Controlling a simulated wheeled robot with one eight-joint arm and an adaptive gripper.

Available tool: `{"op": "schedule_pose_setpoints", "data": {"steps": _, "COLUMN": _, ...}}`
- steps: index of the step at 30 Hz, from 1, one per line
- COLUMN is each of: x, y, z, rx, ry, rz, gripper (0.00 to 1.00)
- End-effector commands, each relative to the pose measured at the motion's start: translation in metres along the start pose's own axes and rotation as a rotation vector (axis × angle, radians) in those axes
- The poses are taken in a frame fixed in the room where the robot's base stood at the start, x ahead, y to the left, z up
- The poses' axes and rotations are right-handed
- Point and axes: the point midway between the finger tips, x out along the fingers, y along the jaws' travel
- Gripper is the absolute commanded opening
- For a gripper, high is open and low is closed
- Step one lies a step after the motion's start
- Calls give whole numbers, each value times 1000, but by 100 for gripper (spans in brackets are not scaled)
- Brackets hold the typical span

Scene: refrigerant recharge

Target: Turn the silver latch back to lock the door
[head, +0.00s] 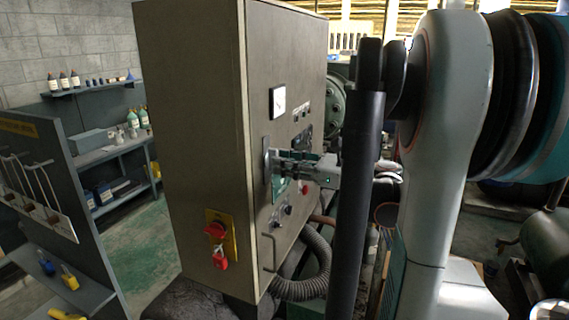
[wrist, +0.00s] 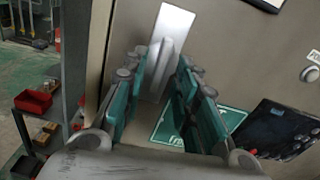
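The silver latch (wrist: 172,22) is on the edge of the beige cabinet door (wrist: 220,45). It has an upright plate, and its handle reaches down between my fingers in the wrist view. In the head view the latch (head: 266,160) shows as a thin plate just left of my fingertips. My gripper (wrist: 160,82) is open, with one green-padded finger on each side of the handle. A gap seems to show on both sides, but I cannot tell whether either finger touches it. The cabinet door (head: 290,60) looks closed in the head view.
A gauge (head: 278,101) and several knobs are on the cabinet front near my gripper. A red switch with a red padlock (head: 220,259) is on the cabinet's side. A corrugated hose (head: 318,265) curves below. Shelves (head: 120,150) stand at the left.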

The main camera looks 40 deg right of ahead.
Motion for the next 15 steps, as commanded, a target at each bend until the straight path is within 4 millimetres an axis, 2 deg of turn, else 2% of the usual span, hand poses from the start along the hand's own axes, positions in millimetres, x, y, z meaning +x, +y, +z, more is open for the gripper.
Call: {"op": "schedule_pose_setpoints", "data": {"steps": 15, "x": -48, "y": 0, "z": 0, "rx": -1, "ry": 0, "rz": -3, "gripper": 28}}
